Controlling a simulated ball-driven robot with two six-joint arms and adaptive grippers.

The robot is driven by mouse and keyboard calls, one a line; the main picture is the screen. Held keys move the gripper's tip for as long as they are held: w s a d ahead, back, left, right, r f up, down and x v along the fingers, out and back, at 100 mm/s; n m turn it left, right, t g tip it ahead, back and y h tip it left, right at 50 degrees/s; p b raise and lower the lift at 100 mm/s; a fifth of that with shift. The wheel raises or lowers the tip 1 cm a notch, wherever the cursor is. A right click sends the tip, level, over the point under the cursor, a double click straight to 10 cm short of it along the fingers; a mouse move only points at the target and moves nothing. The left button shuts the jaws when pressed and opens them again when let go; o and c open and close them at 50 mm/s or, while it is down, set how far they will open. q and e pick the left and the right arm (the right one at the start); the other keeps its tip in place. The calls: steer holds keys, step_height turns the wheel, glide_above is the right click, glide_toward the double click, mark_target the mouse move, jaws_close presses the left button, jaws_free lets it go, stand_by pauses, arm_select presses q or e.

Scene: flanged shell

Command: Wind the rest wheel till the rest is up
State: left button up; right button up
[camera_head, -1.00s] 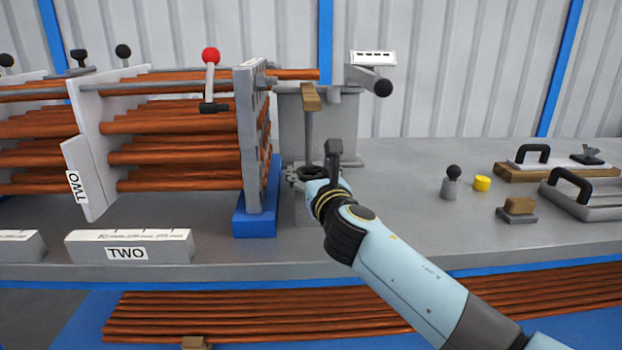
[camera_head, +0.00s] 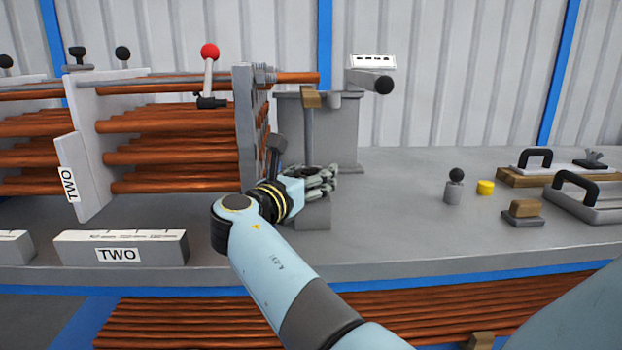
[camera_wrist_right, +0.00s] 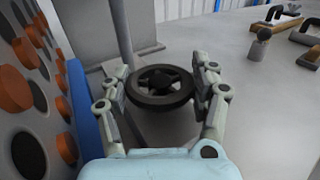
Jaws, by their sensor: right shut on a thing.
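The rest wheel (camera_wrist_right: 160,99) is a dark spoked handwheel, lying flat in the right wrist view. My right gripper (camera_wrist_right: 162,86) is shut on it, with a finger on each side of the rim. The rest is a thin grey post (camera_head: 309,130) with a wooden pad (camera_head: 311,97) on top, just below a copper tube's end (camera_head: 300,77). I cannot tell whether pad and tube touch. My left gripper is out of view.
A perforated grey plate (camera_head: 247,140) with copper tubes stands close on the left. A grey box (camera_head: 345,125) stands behind the wheel. A knobbed weight (camera_head: 454,188), a yellow cap (camera_head: 486,187) and handled tools (camera_head: 580,197) lie to the right. The bench between is clear.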

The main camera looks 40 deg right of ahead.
mark_target(311, 172)
stand_by(0.4)
steer(key=o, duration=1.2)
steer(key=shift+c, duration=0.2)
step_height(311, 172, up, 10)
